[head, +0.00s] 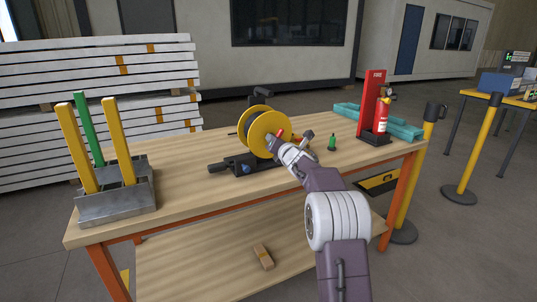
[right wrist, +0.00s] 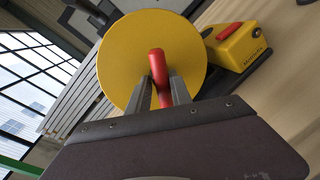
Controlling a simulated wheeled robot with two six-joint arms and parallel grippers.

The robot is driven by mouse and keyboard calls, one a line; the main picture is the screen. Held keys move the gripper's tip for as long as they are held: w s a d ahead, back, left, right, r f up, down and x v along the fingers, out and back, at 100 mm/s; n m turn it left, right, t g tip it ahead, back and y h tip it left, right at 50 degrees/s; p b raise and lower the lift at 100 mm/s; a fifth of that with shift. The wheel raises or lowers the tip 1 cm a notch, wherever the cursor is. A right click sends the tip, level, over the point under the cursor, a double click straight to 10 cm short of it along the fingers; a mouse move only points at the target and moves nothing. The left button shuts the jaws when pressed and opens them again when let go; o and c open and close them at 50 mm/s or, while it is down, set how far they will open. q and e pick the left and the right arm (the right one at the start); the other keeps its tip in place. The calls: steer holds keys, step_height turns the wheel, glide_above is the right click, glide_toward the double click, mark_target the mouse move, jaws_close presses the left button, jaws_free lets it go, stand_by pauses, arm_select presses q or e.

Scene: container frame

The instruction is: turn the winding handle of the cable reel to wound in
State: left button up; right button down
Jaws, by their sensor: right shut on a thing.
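The cable reel (head: 262,134) stands on the workbench near its middle, with a yellow round side facing right and a dark base. The yellow disc of the reel (right wrist: 150,58) fills the middle of the right wrist view. A red winding handle (right wrist: 158,66) stands out from the disc. My right gripper (right wrist: 162,92) has its two fingers on either side of the handle and is shut on it. In the head view my right gripper (head: 277,142) is at the front face of the disc, and the arm covers part of the reel. My left gripper is not in view.
A metal rack (head: 117,207) with yellow and green bars stands at the bench's left. A red fire extinguisher stand (head: 372,105) and teal beams (head: 400,130) are at the right. A small green-topped bottle (head: 332,142) stands close to my right wrist. The bench front is clear.

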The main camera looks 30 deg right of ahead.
steer(key=n+b, duration=0.1)
steer(key=b, duration=0.1)
steer(key=f+n+b, duration=0.1)
steer(key=b, duration=0.1)
steer(key=shift+d+f+n, duration=0.1)
steer(key=shift+d+n, duration=0.15)
steer(key=shift+n, duration=0.15)
steer(key=shift+d+r+n+t+h+b, duration=0.1)
steer(key=shift+r+n+t+h+b, duration=0.1)
steer(key=shift+n+b, duration=0.45)
steer(key=shift+r+n+t+h+b, duration=0.1)
steer(key=shift+n+t+h+b, duration=0.1)
steer(key=shift+n+b, duration=0.45)
steer(key=c, duration=1.3)
jaws_free()
steer(key=shift+d, duration=0.1)
